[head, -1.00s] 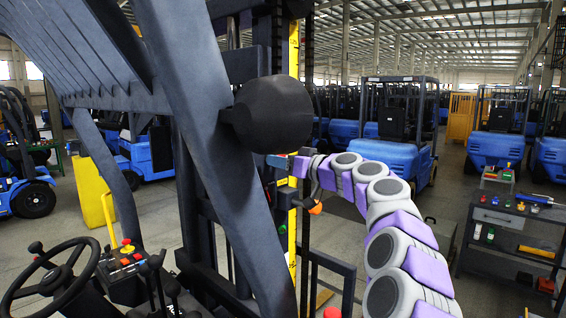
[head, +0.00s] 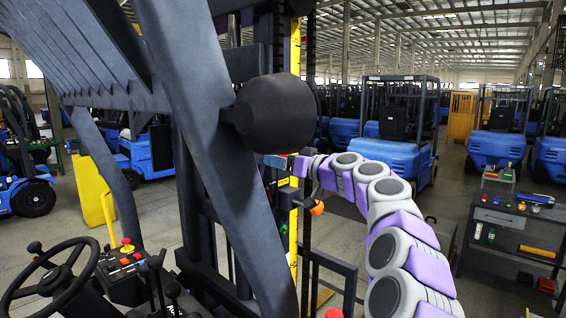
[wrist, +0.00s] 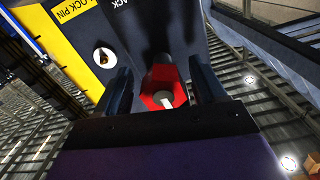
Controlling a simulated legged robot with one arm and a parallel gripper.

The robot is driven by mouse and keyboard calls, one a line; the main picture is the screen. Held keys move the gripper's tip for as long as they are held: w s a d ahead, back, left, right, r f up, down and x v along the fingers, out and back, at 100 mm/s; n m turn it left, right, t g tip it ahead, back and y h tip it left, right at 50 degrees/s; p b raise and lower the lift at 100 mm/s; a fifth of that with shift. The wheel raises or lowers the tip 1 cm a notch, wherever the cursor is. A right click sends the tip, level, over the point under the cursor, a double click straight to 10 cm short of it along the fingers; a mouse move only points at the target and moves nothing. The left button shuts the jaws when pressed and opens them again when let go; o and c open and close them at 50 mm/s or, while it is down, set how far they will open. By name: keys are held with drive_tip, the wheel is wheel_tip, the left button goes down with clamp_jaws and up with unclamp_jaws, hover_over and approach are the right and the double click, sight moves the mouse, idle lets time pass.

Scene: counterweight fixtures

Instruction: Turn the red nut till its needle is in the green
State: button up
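In the wrist view the red nut (wrist: 163,94) sits between the two dark fingers of my gripper (wrist: 162,86). It is six-sided, with a pale stub in its middle. The fingers stand apart on either side of it, and a gap shows between the nut and the left finger. I cannot tell whether the right finger touches it. In the head view my gripper (head: 290,163) reaches the forklift mast, its tip partly hidden behind a round black part. I cannot make out a needle or a green zone in either view.
In the head view a black round lamp-like part (head: 274,114) and slanted dark post (head: 205,130) stand close to my arm. A tool cart (head: 510,225) stands at right.

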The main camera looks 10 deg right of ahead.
drive_tip(key=shift+s+r, duration=0.1)
drive_tip(key=shift+s, duration=0.15)
drive_tip(key=shift+s+d, duration=0.35)
drive_tip(key=shift+d, duration=0.05)
drive_tip(key=b+v, duration=0.2)
drive_tip(key=v, duration=1.4)
drive_tip(key=shift+s+d, duration=0.1)
drive_tip(key=shift+s, duration=0.05)
